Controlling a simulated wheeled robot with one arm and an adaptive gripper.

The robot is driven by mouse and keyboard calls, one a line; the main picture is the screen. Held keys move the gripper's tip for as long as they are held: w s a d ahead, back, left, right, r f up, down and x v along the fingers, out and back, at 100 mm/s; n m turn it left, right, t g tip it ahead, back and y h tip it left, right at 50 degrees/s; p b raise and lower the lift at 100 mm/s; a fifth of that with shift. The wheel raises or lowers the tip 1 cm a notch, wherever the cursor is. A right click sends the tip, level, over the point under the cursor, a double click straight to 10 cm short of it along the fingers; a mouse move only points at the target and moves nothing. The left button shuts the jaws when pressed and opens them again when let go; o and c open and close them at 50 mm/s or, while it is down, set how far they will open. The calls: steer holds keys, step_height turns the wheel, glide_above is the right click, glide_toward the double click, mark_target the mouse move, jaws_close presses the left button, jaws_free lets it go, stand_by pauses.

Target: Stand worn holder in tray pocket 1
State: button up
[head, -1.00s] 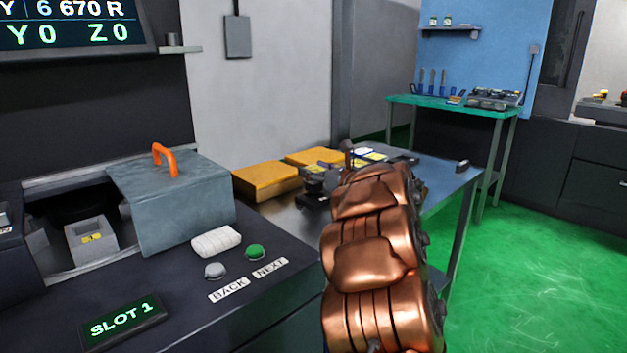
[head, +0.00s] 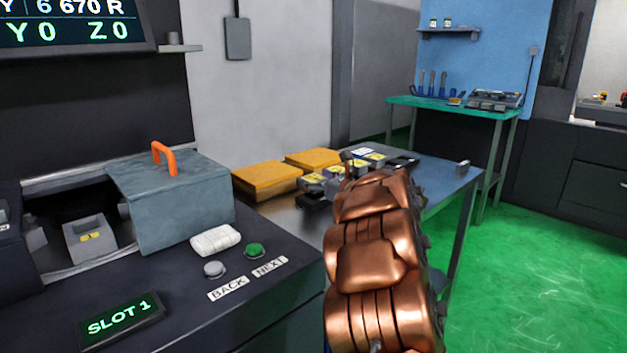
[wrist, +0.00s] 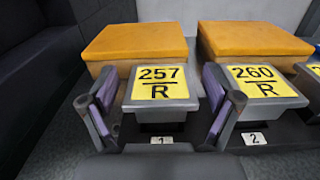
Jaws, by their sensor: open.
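In the wrist view a grey holder with a yellow "257 R" label (wrist: 160,88) stands upright at the tray (wrist: 112,140) place marked 1. My gripper (wrist: 160,100) is open, with one purple-padded finger on each side of this holder. I cannot tell whether either finger touches it. A second holder, "260 R" (wrist: 262,85), stands beside it at the place marked 2, to the right of the right finger. In the head view the row of yellow-labelled holders (head: 313,181) shows on the bench, partly behind my copper arm, which hides most of my gripper.
Two orange-yellow blocks (head: 268,179) lie behind the tray. A machine with a grey cover (head: 175,205) stands at left, with a small yellow-marked grey block (head: 90,238) inside. Its display (head: 122,318) reads SLOT 1. A green-topped bench (head: 455,108) stands farther back.

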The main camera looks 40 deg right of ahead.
steer(key=shift+r, duration=0.1)
steer(key=shift+r+p, duration=0.15)
steer(key=shift+p, duration=0.2)
steer(key=s, duration=1.2)
steer(key=shift+a, duration=0.15)
steer(key=shift+p, duration=0.3)
